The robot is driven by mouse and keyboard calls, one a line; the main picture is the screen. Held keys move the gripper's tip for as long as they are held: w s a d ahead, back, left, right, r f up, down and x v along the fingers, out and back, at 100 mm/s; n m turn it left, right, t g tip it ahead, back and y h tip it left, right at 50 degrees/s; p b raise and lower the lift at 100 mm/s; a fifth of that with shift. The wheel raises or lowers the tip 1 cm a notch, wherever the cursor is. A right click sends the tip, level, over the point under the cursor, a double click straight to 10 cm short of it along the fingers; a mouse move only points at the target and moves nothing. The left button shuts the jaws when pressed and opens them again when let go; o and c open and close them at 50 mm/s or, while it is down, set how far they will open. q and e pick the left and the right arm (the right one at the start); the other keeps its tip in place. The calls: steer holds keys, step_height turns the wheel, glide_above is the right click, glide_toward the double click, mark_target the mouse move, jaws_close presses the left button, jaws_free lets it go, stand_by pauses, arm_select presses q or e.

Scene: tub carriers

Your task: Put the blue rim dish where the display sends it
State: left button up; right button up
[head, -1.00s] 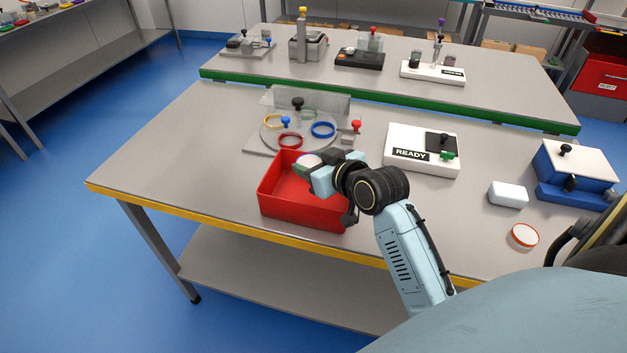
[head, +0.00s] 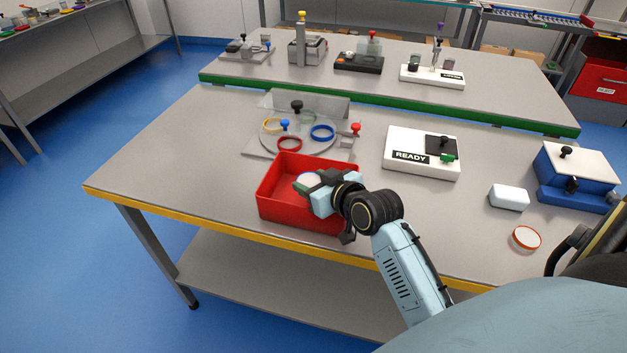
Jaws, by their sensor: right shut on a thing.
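My right gripper (head: 315,189) is shut on a small pale dish (head: 306,180). The dish is partly hidden by the fingers, and its rim colour is hard to tell. The gripper holds it at the red tub (head: 283,202), over or just inside the tub's opening. A white box with a display reading READY (head: 411,156) stands right of the tub, with a black panel and a green knob. Behind the tub, a grey round plate (head: 303,137) bears a blue ring (head: 322,132), a red ring (head: 289,144) and a yellow ring (head: 271,126). My left gripper is not in view.
A white dish with an orange-red rim (head: 526,238) lies at the right, near a white block (head: 509,197) and a blue box with a white lid (head: 576,172). The table's left part is clear. A second table (head: 390,82) with several devices stands behind.

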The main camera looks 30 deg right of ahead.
steer(key=shift+f, duration=0.2)
steer(key=o, duration=1.1)
steer(key=shift+s+f, duration=0.1)
steer(key=shift+f, duration=0.05)
steer(key=shift+c, duration=0.2)
steer(key=shift+r, duration=0.5)
steer(key=v, duration=0.4)
steer(key=p+v, duration=0.1)
steer(key=v, duration=0.7)
steer(key=shift+r, duration=0.35)
